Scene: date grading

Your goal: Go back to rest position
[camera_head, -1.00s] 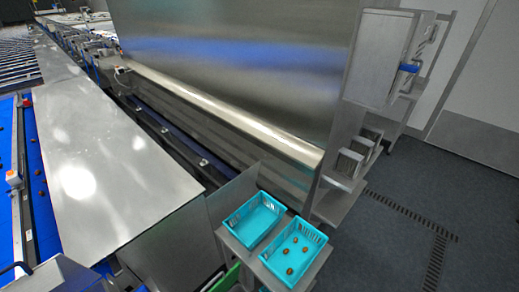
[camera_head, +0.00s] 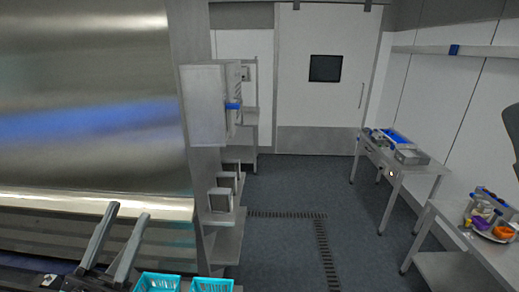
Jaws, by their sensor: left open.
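My left gripper (camera_head: 129,211) is at the lower left of the head view, its two grey fingers pointing up and apart. It is open, with nothing between the fingers. Two teal crates stand side by side at the bottom edge: a left crate (camera_head: 158,282) and a right crate (camera_head: 211,286). Both are cut off by the frame, and their contents cannot be made out. The gripper shows to the left of the crates. My right gripper is not in view.
A large steel machine panel (camera_head: 90,90) fills the left. A steel cabinet (camera_head: 203,105) hangs beside it above shelves. A table with trays (camera_head: 405,165) and a table with coloured items (camera_head: 455,225) stand at the right. The grey floor (camera_head: 285,190) between is clear.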

